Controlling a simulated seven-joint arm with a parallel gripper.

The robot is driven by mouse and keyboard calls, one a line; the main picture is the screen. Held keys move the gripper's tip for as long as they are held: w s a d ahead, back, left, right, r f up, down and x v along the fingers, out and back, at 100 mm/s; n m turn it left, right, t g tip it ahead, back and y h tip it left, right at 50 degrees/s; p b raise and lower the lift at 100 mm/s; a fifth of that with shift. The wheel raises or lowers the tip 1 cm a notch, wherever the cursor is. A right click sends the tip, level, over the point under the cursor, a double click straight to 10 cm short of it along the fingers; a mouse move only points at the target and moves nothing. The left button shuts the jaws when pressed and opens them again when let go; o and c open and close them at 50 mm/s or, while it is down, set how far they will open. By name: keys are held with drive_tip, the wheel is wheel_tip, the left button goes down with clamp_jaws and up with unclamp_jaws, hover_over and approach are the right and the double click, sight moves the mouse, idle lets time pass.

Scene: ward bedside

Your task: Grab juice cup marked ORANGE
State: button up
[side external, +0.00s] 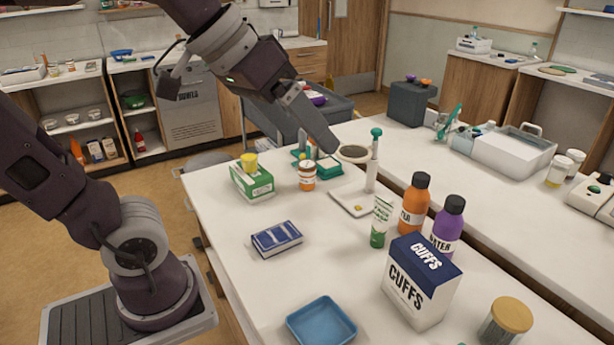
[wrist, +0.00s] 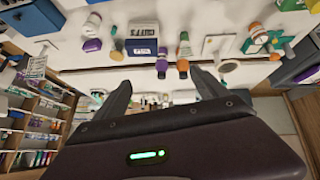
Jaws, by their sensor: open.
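I cannot read the word ORANGE on anything in view, so I cannot tell for sure which thing is the juice cup. A small orange container with a white label and pale lid (side external: 307,177) stands on the white table, beside a green-and-white box (side external: 252,182). A small yellow cup-like thing (side external: 249,161) sits on that box. My gripper (side external: 328,143) is above the far part of the table, its fingers pointing down and right. In the wrist view my gripper (wrist: 160,78) shows two spread fingers with nothing held between them.
Orange (side external: 415,204) and purple (side external: 448,225) bottles, a green-and-white tube (side external: 381,222) and a CUFFS box (side external: 422,281) stand to the right. A blue book-like block (side external: 277,239), a blue tray (side external: 321,324) and a white dish (side external: 350,203) lie on the table. The front-left table is fairly clear.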

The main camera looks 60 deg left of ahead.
drive_tip(key=w+a+r+n+t, duration=0.15)
drive_tip(key=w+a, duration=0.35)
drive_tip(key=w, duration=0.6)
drive_tip(key=n+g+y, duration=0.2)
drive_tip(key=n+y, duration=0.7)
drive_tip(key=y, duration=0.3)
hover_over(304, 166)
drive_tip(key=s+d, duration=0.2)
wheel_tip(304, 166, down, 6)
drive_tip(key=shift+m+t, duration=0.25)
drive_tip(key=shift+t, duration=0.1)
drive_tip(key=f, duration=2.7)
drive_tip(key=shift+w+d+f, duration=0.1)
drive_tip(key=shift+w+f, duration=0.1)
drive_tip(key=shift+w, duration=0.1)
drive_tip(key=x, duration=0.7)
drive_tip(key=shift+w+d+r, duration=0.2)
drive_tip(key=shift+w, duration=0.2)
drive_tip(key=c, duration=1.6)
